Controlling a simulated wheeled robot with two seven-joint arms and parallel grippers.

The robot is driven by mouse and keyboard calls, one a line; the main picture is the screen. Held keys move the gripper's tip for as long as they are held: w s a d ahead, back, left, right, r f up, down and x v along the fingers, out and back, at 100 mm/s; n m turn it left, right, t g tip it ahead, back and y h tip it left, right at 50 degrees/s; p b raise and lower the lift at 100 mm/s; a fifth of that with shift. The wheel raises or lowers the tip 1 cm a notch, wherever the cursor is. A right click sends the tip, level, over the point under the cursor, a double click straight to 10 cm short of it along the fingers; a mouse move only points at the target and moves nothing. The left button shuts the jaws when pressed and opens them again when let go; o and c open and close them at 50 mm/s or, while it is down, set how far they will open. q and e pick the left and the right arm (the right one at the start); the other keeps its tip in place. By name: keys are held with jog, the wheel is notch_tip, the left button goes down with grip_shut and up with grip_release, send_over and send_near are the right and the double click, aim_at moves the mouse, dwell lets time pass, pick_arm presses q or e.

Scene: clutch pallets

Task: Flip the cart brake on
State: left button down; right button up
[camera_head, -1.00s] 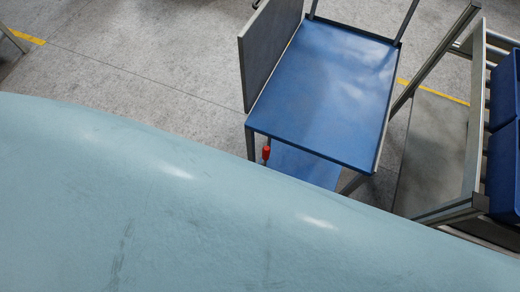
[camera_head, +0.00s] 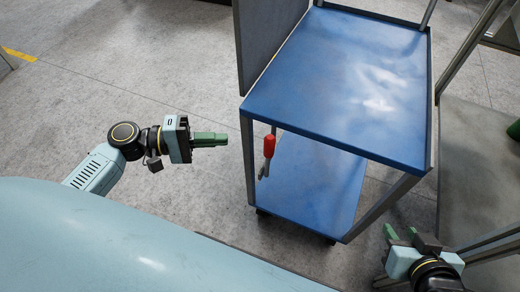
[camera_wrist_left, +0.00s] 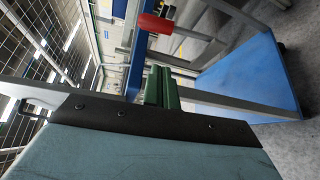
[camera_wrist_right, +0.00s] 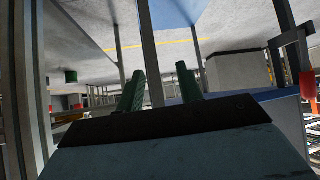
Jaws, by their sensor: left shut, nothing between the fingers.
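The cart (camera_head: 340,80) has a blue top shelf and a blue lower shelf (camera_head: 315,180) on grey legs. Its brake lever has a red handle (camera_head: 269,146) and hangs upright below the front left part of the top shelf. My left gripper (camera_head: 224,139) is shut and empty, left of the cart and apart from the red handle, at about its height in the head view. In the left wrist view the red handle (camera_wrist_left: 156,24) shows beyond the green fingers (camera_wrist_left: 161,88). My right gripper (camera_head: 402,235) is open and empty near the cart's front right leg; its parted fingers show in the right wrist view (camera_wrist_right: 160,90).
A grey panel (camera_head: 268,40) stands upright at the cart's left side. A metal frame (camera_head: 470,45) stands close on the right. The floor (camera_head: 130,80) left of the cart is clear.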

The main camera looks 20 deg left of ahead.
aim_at(269, 158)
pick_arm(q)
jog(key=shift+s+d+r+h, duration=0.2)
jog(key=shift+r+h, duration=0.1)
jog(key=shift+r, duration=0.35)
pick_arm(e)
jog(key=shift+s+r, duration=0.1)
jog(key=shift+r, duration=0.35)
